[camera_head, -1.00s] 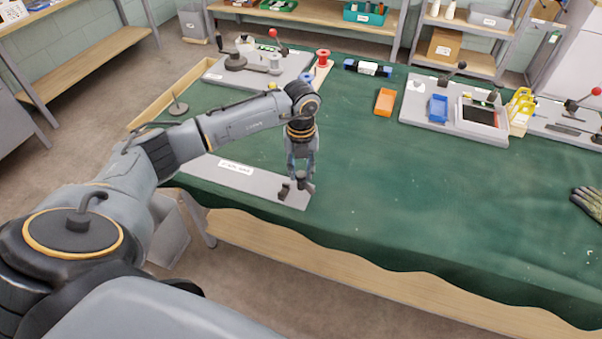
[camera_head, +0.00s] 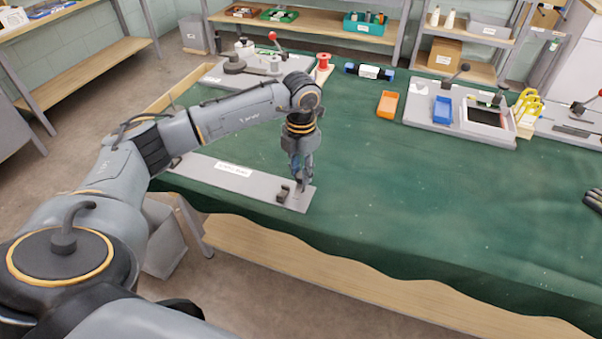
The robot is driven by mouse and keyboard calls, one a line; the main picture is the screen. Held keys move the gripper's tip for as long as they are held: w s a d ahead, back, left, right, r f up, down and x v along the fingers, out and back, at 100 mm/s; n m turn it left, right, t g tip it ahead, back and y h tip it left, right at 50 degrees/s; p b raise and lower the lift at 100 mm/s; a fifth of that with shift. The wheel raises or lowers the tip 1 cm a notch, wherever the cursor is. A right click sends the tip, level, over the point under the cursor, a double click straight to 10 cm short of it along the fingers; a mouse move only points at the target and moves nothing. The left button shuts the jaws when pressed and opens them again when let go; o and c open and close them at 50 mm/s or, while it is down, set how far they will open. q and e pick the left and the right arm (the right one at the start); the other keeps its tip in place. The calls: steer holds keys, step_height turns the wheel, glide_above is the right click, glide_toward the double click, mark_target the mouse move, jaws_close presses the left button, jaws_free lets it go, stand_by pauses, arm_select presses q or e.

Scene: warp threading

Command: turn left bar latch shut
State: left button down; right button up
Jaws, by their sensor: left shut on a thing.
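The left bar (camera_head: 225,175) is a long flat grey plate with a white label, lying along the near left edge of the green table. A small black block (camera_head: 283,192) stands near its right end. My left gripper (camera_head: 301,184) points down over that end, just right of the block, with its fingers shut on a small latch part. The fingers largely hide the latch, so its exact angle cannot be told.
An orange tray (camera_head: 387,104) and a grey board with a blue bin (camera_head: 442,110) stand farther back. A red spool (camera_head: 323,62) and a lever fixture (camera_head: 235,64) are at the back left. The middle of the green cloth (camera_head: 400,190) is clear.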

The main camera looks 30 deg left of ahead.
mark_target(301, 174)
arm_select(q)
steer(key=shift+m, duration=0.6)
steer(key=shift+b, duration=0.3)
steer(key=c, duration=1)
jaws_free()
steer(key=shift+c, duration=0.2)
step_height(301, 174, up, 12)
